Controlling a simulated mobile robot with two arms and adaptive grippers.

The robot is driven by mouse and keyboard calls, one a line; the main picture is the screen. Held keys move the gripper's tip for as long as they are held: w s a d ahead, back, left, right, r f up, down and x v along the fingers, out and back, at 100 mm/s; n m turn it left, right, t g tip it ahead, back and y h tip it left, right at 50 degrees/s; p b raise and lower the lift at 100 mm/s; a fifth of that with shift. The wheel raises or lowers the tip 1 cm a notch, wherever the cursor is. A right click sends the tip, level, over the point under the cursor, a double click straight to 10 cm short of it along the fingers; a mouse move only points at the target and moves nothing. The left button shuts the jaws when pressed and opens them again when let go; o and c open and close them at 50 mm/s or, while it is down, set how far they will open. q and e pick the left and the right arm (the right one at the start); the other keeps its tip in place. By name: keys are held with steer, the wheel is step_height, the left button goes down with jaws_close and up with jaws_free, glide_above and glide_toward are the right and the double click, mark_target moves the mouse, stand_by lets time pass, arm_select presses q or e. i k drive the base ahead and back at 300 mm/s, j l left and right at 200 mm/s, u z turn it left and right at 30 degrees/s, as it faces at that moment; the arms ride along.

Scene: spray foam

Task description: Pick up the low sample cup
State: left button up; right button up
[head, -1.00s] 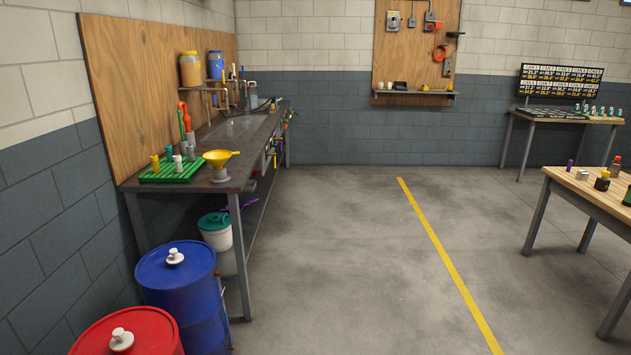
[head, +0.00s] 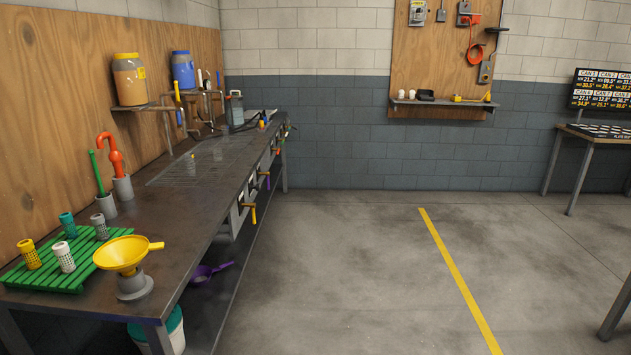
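I cannot tell for sure which thing is the low sample cup. A small pale object (head: 192,157) is on the drain grid of the left bench, too small to make out. Perforated cylinders in yellow (head: 29,254), teal (head: 68,225), white (head: 63,257) and grey (head: 99,226) stand on a green slatted rack (head: 85,274) at the bench's near end. Neither of my grippers is in view.
The long metal bench (head: 175,225) runs along the left wall. A yellow funnel (head: 125,254) on a grey stand is near its front corner. A purple scoop (head: 210,272) is on the lower shelf. Another table (head: 590,145) stands at right. The floor (head: 360,280) between is clear.

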mark_target(218, 155)
steer(key=i+l+u, duration=0.1)
steer(key=i+u, duration=0.15)
steer(key=i, duration=0.3)
steer(key=i+l+u, duration=0.3)
steer(key=i, duration=0.25)
steer(key=i+l+u, duration=0.25)
steer(key=i, duration=0.3)
steer(key=i+l+u, duration=0.3)
steer(key=i, duration=0.2)
steer(key=i+l+u, duration=0.35)
steer(key=i+l, duration=0.7)
steer(key=i, duration=0.1)
